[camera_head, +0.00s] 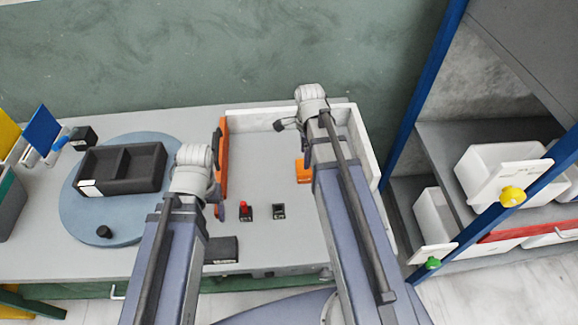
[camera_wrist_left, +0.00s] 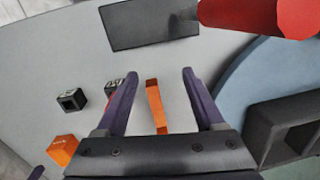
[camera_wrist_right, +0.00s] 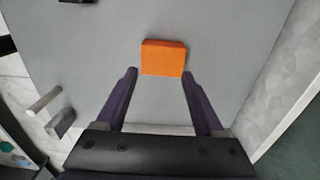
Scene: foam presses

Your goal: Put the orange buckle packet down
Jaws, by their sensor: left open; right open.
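The orange buckle packet (camera_head: 302,171) lies on the grey worktop, left of my right arm. In the right wrist view the packet (camera_wrist_right: 163,57) is a flat orange block just beyond the fingertips. My right gripper (camera_wrist_right: 159,73) is open and empty, its fingers apart on either side of the packet's near edge, with no clear contact. My left gripper (camera_wrist_left: 158,72) is open over the worktop. A narrow upright orange panel (camera_head: 222,160) stands at the left of the bay; an orange strip (camera_wrist_left: 156,105) shows between the left fingers, and I cannot tell whether they touch it.
A black divided tray (camera_head: 120,168) sits on a round blue turntable (camera_head: 75,225) at left. A small box with a red button (camera_head: 244,211) and a black box (camera_head: 279,212) stand between my arms. A white wall (camera_head: 364,150) bounds the right. Shelves with white bins (camera_head: 500,170) stand beyond.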

